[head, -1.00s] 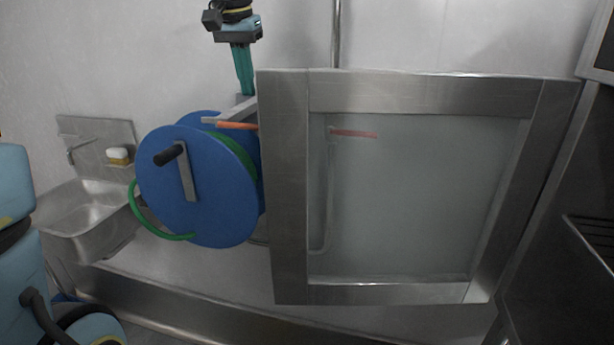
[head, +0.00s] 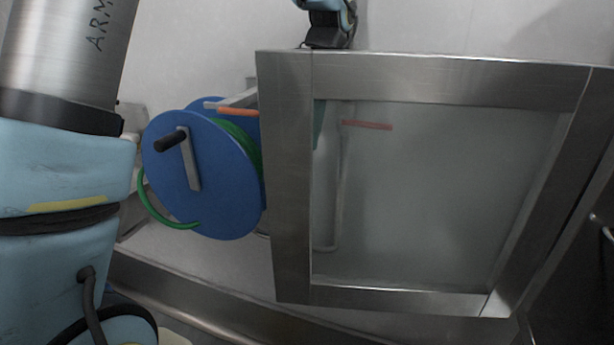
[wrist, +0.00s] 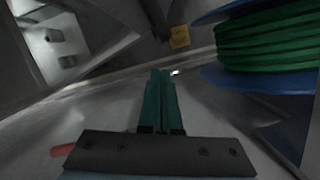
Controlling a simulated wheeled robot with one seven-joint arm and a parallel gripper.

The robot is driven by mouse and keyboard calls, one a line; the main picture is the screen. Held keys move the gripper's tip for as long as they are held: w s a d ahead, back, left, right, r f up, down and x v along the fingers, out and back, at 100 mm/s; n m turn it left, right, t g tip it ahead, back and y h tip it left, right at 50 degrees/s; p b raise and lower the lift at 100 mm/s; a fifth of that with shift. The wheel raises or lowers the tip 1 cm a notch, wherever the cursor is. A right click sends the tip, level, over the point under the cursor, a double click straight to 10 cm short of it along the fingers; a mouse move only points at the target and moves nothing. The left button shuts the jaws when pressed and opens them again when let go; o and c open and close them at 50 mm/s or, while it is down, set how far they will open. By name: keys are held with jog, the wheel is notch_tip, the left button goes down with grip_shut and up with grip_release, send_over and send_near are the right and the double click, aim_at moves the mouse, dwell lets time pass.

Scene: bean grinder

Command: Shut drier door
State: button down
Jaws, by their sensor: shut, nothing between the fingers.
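The drier door (head: 285,180) is a metal-framed panel with frosted glass. In the head view it stands open, swung out across the middle and right, tilted a little. My gripper (wrist: 160,78) has long teal fingers, which lie together, shut and empty, in the wrist view. In the head view my wrist shows above the door's top edge, and the fingers are a faint teal blur behind the glass. My gripper is on the far side of the door. I cannot tell whether it touches the door. The drier's opening is not clearly visible.
A blue hose reel (head: 205,185) with green hose stands just left of the door; it is close on the right in the wrist view (wrist: 265,45). An orange-red bar (head: 238,112) sticks out beside it. A metal counter edge (head: 190,300) runs below. The pale wall is behind.

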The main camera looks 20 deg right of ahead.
jog(key=p+x, duration=0.2)
jog(key=x, duration=0.7)
jog(key=shift+a+f+p, duration=0.2)
jog(key=shift+f+p, duration=0.15)
jog(key=shift+p, duration=0.05)
jog(key=shift+s, duration=0.15)
